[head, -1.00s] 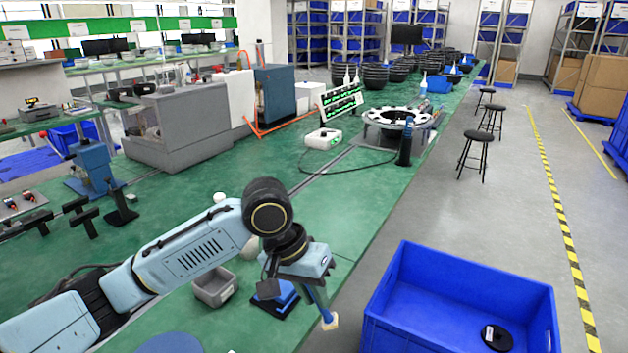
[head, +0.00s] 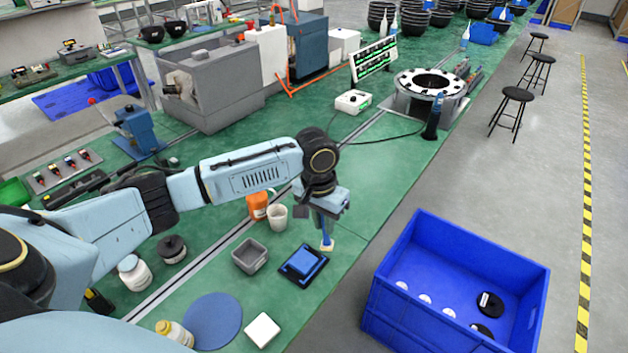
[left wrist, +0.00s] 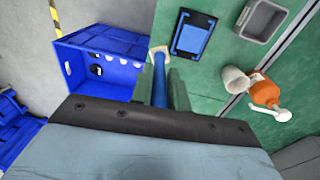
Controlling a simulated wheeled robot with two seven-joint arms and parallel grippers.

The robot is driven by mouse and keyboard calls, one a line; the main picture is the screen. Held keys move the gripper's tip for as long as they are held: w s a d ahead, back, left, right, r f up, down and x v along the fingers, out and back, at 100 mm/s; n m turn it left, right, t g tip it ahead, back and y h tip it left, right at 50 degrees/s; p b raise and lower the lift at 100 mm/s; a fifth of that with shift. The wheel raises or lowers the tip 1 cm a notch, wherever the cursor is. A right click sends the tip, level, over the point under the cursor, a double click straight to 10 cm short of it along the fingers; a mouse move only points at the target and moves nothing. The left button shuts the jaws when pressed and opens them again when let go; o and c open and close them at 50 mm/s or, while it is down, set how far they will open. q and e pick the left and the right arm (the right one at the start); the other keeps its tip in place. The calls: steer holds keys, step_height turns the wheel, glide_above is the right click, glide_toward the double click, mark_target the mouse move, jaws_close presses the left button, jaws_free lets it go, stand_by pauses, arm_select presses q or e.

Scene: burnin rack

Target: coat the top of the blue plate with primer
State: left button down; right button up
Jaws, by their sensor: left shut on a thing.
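My left gripper (head: 326,212) is shut on the blue handle of a brush (head: 327,230) with a cream tip pointing down. The handle also shows between the fingers in the left wrist view (left wrist: 159,82). A square blue plate (head: 303,262) lies in a black holder on the green bench. The brush tip is beside the plate's far right corner, apart from its top; its exact height is unclear. The plate also shows in the left wrist view (left wrist: 193,35). A white cup (head: 277,217) stands by an orange bottle (head: 257,206). My right gripper is not in view.
A grey bin (head: 250,256) stands left of the plate. A blue round disc (head: 212,320), a white block (head: 263,330) and a yellow-capped bottle (head: 175,334) are nearer. A large blue crate (head: 455,257) stands right of the bench edge. Bench beyond the brush is clear.

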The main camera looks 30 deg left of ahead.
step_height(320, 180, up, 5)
steer(key=p, duration=0.4)
arm_select(q)
steer(key=shift+y, duration=0.5)
steer(key=a+f+b, duration=0.1)
steer(key=b, duration=0.1)
steer(key=a+f+b, duration=0.1)
steer(key=b, duration=0.2)
steer(key=a+f+b, duration=0.1)
steer(key=b, duration=0.1)
steer(key=shift+w+f+b, duration=0.15)
steer(key=shift+w+b, duration=0.1)
steer(key=shift+b, duration=0.05)
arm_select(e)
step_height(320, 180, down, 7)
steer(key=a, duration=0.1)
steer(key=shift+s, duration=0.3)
arm_select(q)
steer(key=shift+d, duration=0.1)
steer(key=shift+d, duration=0.1)
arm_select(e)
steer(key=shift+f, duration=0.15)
